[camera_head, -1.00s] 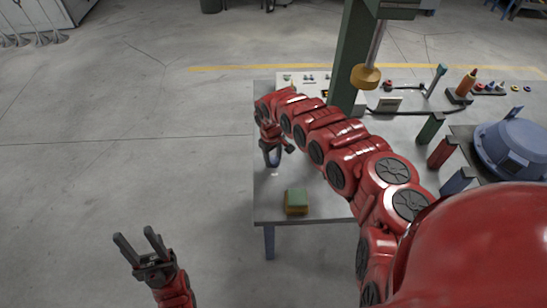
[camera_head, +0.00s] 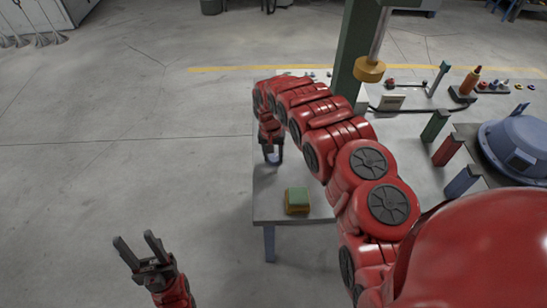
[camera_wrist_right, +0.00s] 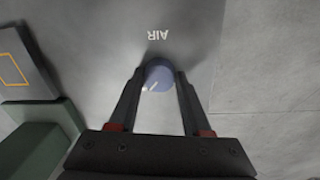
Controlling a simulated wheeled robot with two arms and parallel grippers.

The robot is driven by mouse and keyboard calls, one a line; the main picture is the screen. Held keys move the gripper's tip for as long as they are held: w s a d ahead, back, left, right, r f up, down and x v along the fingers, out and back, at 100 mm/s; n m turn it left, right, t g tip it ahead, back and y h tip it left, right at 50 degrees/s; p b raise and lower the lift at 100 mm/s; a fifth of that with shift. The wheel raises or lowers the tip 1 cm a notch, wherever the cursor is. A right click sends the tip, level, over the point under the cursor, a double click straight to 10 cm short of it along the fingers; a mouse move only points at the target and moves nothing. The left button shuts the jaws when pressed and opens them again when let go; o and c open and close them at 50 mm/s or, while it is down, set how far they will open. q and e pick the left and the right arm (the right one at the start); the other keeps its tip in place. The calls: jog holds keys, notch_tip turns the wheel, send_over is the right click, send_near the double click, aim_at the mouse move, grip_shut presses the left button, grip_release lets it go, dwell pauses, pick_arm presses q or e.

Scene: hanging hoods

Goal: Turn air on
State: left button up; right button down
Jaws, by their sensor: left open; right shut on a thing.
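The air knob (camera_wrist_right: 158,77) is a round blue dial with a white pointer mark, set in a grey surface. The upside-down word AIR (camera_wrist_right: 158,34) is printed beside it in the right wrist view. My right gripper (camera_wrist_right: 157,74) is shut on the knob, with one dark finger on each side. In the head view my right gripper (camera_head: 273,158) points down at the left part of the table (camera_head: 265,205), and its fingers largely hide the knob. My left gripper (camera_head: 135,240) is open and empty, off the table's left side above the floor.
A green and yellow block (camera_head: 297,201) lies near the table's front edge. A green post (camera_head: 350,60) and a hanging rod with a yellow end (camera_head: 369,69) stand beyond my right arm. A blue dome (camera_head: 520,145) sits at the right.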

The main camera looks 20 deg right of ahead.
aim_at(272, 157)
jog(key=shift+w+m, duration=0.1)
jog(key=shift+m, duration=0.2)
dwell(0.4)
jog(key=shift+c, duration=1.8)
grip_release()
jog(key=r+b, duration=0.1)
jog(key=r, duration=0.2)
jog(key=r+b, duration=0.1)
jog(key=r, duration=0.2)
jog(key=shift+w+a+r, duration=0.1)
jog(key=shift+a+r, duration=0.05)
jog(key=shift+a, duration=0.05)
notch_tip(272, 157, up, 11)
jog(key=p, duration=0.9)
jog(key=shift+a+p, duration=0.3)
jog(key=shift+p, duration=0.1)
